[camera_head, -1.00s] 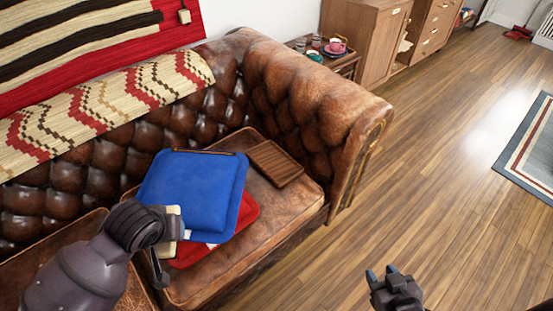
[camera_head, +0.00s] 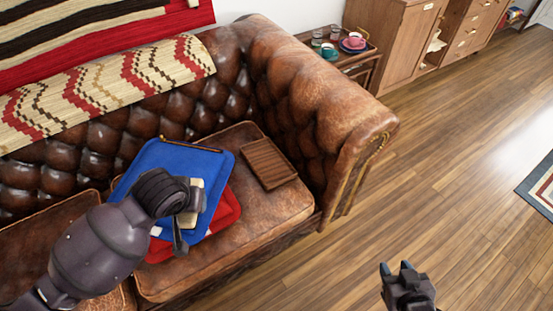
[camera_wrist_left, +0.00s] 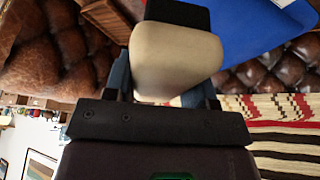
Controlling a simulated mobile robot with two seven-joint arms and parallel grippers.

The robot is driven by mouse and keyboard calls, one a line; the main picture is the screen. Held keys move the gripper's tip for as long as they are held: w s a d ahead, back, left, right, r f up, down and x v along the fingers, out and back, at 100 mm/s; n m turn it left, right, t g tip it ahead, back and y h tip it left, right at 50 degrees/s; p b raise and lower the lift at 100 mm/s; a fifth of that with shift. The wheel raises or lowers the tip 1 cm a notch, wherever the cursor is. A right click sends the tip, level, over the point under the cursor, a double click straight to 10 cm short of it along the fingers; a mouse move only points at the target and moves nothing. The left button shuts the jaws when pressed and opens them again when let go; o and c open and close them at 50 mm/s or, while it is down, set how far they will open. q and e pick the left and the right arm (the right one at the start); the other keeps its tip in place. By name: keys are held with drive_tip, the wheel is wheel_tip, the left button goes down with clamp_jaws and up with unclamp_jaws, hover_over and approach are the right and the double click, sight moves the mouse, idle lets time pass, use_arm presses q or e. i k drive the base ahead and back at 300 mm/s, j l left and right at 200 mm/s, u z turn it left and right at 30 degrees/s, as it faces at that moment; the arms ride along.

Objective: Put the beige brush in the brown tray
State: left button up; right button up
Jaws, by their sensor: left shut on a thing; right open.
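The beige brush (camera_head: 196,199) shows partly behind my left gripper (camera_head: 187,212) in the head view, above the blue cushion. In the left wrist view the brush (camera_wrist_left: 176,60), pale with a dark end, is clamped between the fingers of my left gripper (camera_wrist_left: 160,85). The brown tray (camera_head: 268,163) is a flat, ribbed rectangle lying on the sofa seat, to the right of the cushions and apart from the left gripper. My right gripper (camera_head: 396,270) is open and empty above the wood floor at lower right.
The tufted sofa arm (camera_head: 330,100) rises right of the tray. A side table with cups (camera_head: 352,43) stands behind it.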

sight(268, 164)
drive_tip(key=i+l, duration=0.15)
drive_tip(key=l, duration=0.2)
drive_tip(key=i+l, duration=0.15)
drive_tip(key=l, duration=0.2)
drive_tip(key=i+l, duration=0.1)
drive_tip(key=l, duration=0.25)
drive_tip(key=i+l, duration=0.15)
drive_tip(key=l, duration=0.2)
drive_tip(key=i+l, duration=0.15)
drive_tip(key=l, duration=0.2)
drive_tip(key=u, duration=0.05)
